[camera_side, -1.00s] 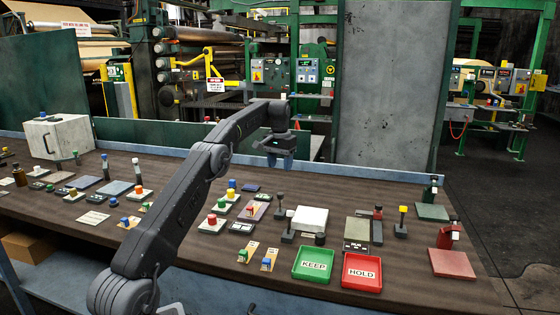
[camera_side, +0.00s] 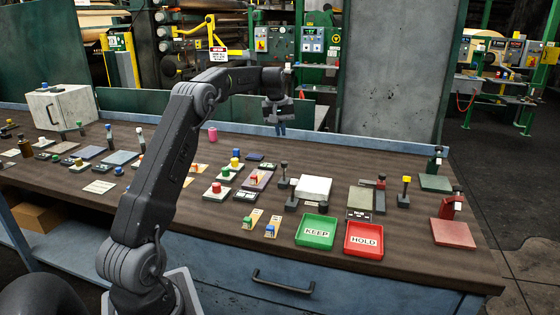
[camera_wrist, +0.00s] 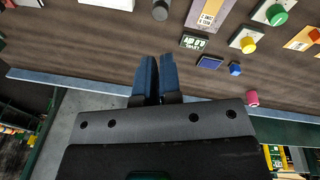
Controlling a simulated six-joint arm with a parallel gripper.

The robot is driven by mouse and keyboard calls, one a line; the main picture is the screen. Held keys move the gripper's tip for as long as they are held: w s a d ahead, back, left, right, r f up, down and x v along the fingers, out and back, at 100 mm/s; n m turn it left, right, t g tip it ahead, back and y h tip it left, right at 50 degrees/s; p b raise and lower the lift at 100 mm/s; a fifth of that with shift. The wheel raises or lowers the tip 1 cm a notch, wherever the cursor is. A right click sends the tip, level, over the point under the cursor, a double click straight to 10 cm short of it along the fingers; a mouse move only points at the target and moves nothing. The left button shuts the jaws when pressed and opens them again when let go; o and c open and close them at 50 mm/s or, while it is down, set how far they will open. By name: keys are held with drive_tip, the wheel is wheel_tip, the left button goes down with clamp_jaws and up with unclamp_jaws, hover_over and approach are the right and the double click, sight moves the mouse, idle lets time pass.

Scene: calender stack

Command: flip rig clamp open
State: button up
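Two upright clamps with dark handles stand at the right end of the bench in the side view: a green clamp on a green plate (camera_side: 437,166) and a red clamp on a red plate (camera_side: 452,206). A low fixture with a grey-green plate (camera_side: 361,199) and a dark red block stands left of them. I cannot tell which is the rig clamp. My gripper (camera_side: 281,129) hangs at the bench's back edge, left of all three and apart from them. In the wrist view its blue fingers (camera_wrist: 159,78) are close together with nothing visible between them.
A green KEEP tray (camera_side: 316,231) and a red HOLD tray (camera_side: 363,240) stand at the front. A white block (camera_side: 313,188), a yellow-topped lever (camera_side: 404,190) and several coloured buttons crowd the bench. A pink cylinder (camera_side: 212,134) stands near the back rail. A white box (camera_side: 60,105) is far left.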

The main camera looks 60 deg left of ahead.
sight(282, 162)
drive_tip(key=s+d+n, duration=0.1)
drive_tip(key=s+n, duration=0.1)
drive_tip(key=n, duration=0.1)
drive_tip(key=s+d+f+n+t+y, duration=0.1)
drive_tip(key=s+d+n, duration=0.1)
drive_tip(key=s+n, duration=0.1)
drive_tip(key=s+d+f+n+t, duration=0.1)
drive_tip(key=s+d+n, duration=0.1)
drive_tip(key=n, duration=0.2)
drive_tip(key=shift+s+f+n, duration=0.2)
drive_tip(key=shift+n, duration=0.2)
clamp_jaws()
drive_tip(key=w+a+f, duration=0.3)
drive_tip(key=w+f, duration=0.3)
drive_tip(key=f, duration=0.3)
drive_tip(key=shift+w+a+f, duration=0.25)
drive_tip(key=shift+w+a, duration=0.05)
drive_tip(key=shift+a, duration=0.1)
drive_tip(key=shift+w+a+r, duration=0.2)
drive_tip(key=shift+w+a, duration=0.45)
drive_tip(key=shift+w+a+r, duration=0.15)
drive_tip(key=shift+w+a, duration=0.45)
drive_tip(key=shift+a, duration=0.05)
drive_tip(key=shift+s+r, duration=0.1)
